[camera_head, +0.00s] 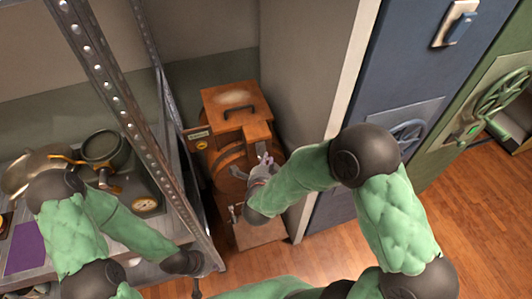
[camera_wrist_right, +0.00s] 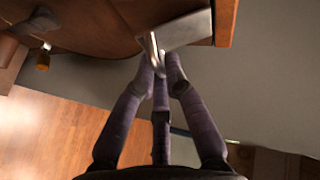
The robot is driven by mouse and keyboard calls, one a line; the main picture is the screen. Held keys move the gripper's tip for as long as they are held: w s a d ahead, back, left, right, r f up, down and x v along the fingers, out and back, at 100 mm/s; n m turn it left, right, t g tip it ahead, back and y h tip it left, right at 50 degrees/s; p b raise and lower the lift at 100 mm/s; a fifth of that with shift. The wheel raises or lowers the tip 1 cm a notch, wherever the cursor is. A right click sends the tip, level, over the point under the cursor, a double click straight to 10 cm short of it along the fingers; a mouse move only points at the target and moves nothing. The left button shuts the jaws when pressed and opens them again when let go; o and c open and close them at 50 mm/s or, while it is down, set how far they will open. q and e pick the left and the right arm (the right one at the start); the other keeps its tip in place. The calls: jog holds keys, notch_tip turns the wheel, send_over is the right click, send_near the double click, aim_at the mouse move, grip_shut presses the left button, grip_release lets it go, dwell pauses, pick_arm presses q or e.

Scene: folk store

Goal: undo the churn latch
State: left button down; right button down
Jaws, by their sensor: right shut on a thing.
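The wooden churn (camera_head: 236,98) stands in the corner between the shelf and the wall, with a dark handle on its lid. My right gripper (camera_head: 265,166) reaches its right side in the head view. In the right wrist view, the churn's brown wood (camera_wrist_right: 85,25) fills the upper left. A metal latch (camera_wrist_right: 187,31) with a flat plate and a bent end shows there. My right gripper (camera_wrist_right: 160,66) is shut on the latch's bent end, its fingertips partly hiding it. My left gripper (camera_head: 196,288) hangs low beside the shelf, away from the churn; its fingers are too small to read.
A metal shelf (camera_head: 155,190) on the left holds a pot (camera_head: 104,148), a pan and a dial device. Its upright post stands close to the churn. Blue and green cabinets (camera_head: 395,85) stand at the right. Wooden floor (camera_head: 335,255) is open in front.

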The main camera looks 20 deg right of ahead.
notch_tip(320, 180, up, 6)
jog(key=n+g+p, duration=0.2)
jog(key=g+p, duration=0.8)
jog(key=p, duration=2.1)
jog(key=shift+w+n+y, duration=0.15)
jog(key=shift+n+y, duration=0.15)
jog(key=shift+y, duration=0.1)
jog(key=shift+d+r, duration=0.1)
jog(key=shift+w, duration=0.15)
jog(key=c, duration=1.4)
grip_release()
jog(key=shift+r, duration=0.1)
jog(key=shift+o, duration=0.2)
jog(key=shift+s+g, duration=0.2)
jog(key=shift+g, duration=0.1)
jog(key=v, duration=1.1)
jog(key=shift+s+a+r, duration=0.2)
jog(key=shift+a+r, duration=0.05)
jog(key=shift+r, duration=0.05)
